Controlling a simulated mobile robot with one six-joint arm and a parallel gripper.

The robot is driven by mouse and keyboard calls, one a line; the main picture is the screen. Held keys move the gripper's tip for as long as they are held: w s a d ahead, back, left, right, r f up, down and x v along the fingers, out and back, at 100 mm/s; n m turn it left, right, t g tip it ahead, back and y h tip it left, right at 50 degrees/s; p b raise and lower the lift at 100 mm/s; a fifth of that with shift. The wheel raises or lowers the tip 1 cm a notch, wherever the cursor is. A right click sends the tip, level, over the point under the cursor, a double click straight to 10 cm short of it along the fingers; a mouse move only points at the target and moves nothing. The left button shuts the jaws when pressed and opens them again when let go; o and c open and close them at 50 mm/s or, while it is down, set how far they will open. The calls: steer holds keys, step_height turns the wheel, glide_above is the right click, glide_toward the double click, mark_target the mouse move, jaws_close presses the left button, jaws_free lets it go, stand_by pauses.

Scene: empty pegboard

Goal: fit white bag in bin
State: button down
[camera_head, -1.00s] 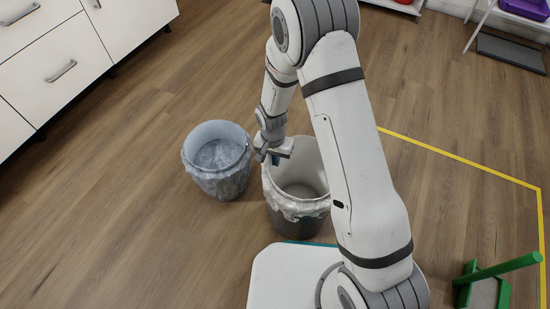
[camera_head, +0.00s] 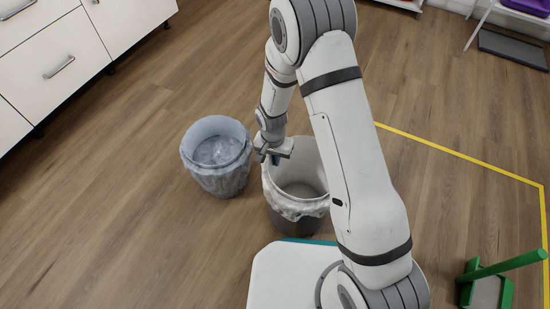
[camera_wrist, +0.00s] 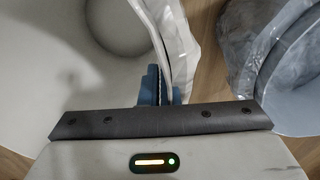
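The white bag (camera_head: 298,208) lines a dark grey bin (camera_head: 295,226) beside my base, with its edge folded over the rim and hanging outside. My gripper (camera_head: 274,159) is at the bin's far left rim, pointing down. In the wrist view, the blue fingers (camera_wrist: 160,88) are close together on either side of the white bag's edge (camera_wrist: 172,40), one inside and one outside. My arm covers part of the bin's right side.
A second bin with a bluish-grey bag (camera_head: 218,178) stands just left. White drawers (camera_head: 60,60) are at the upper left. A green-handled dustpan (camera_head: 487,290) is at the lower right, near yellow floor tape (camera_head: 460,157). Wooden floor is clear at left.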

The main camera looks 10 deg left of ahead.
steer(key=shift+f+b, duration=0.8)
steer(key=shift+f, duration=0.4)
steer(key=c, duration=2.1)
jaws_free()
steer(key=o, duration=0.5)
step_height(320, 180, up, 8)
steer(key=p, duration=0.5)
steer(key=shift+a, duration=0.2)
steer(key=shift+w+f, duration=0.1)
